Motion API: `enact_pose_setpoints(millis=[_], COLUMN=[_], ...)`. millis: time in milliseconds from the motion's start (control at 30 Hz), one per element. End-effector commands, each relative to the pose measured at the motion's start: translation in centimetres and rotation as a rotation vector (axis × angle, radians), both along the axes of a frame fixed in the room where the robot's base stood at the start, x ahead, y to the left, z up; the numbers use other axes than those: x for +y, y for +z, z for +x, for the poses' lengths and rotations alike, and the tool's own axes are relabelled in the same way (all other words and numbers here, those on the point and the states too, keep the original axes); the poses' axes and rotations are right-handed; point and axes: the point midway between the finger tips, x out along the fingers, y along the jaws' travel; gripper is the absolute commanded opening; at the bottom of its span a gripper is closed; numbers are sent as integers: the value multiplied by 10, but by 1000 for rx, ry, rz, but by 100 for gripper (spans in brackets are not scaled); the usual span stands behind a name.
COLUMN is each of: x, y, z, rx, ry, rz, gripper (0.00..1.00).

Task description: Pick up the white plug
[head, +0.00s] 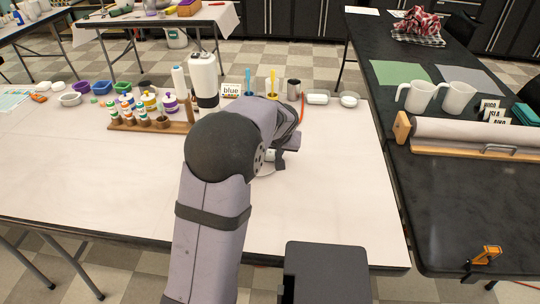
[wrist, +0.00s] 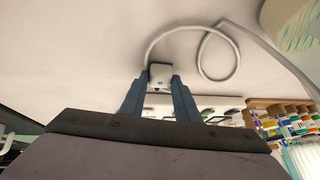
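A white cord (wrist: 200,62) runs from the plug and curls into a loop on the tabletop. My arm hides most of my gripper there. I cannot tell whether the plug touches the table.
A wooden rack of paint bottles (head: 150,125) stands left of my arm. The white table (head: 345,190) is clear to the right, beside a black counter (head: 450,210).

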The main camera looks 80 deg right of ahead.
Motion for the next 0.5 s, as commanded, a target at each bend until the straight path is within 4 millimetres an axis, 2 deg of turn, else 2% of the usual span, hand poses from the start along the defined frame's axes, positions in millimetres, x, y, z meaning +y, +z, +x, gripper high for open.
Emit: enact_pose_setpoints(millis=[33, 67, 500], x=[0, 0, 0], y=[0, 0, 6], z=[0, 0, 0], rx=[1, 1, 1], ry=[1, 1, 2], rz=[0, 0, -1], gripper=[14, 7, 6])
